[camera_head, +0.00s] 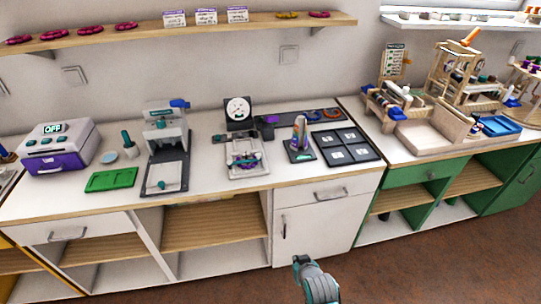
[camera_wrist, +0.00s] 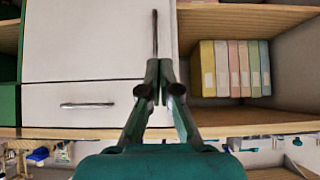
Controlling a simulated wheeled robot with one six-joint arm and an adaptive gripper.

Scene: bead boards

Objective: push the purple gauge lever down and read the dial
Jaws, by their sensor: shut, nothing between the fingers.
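The gauge (camera_head: 238,108) stands at the back of the white counter in the head view, with a round white dial on a dark body. The dial reading is too small to make out. A small purple part (camera_head: 270,119), which looks like the lever, sits just right of the gauge on a dark block. My gripper (camera_head: 300,260) is low in front of the cabinets, well below and apart from the gauge. In the wrist view my gripper (camera_wrist: 158,90) is shut and empty, facing a white cabinet front. The gauge is not recognisable in the wrist view.
A tray (camera_head: 247,170) with small parts lies in front of the gauge. The counter edge lies between my gripper and these.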

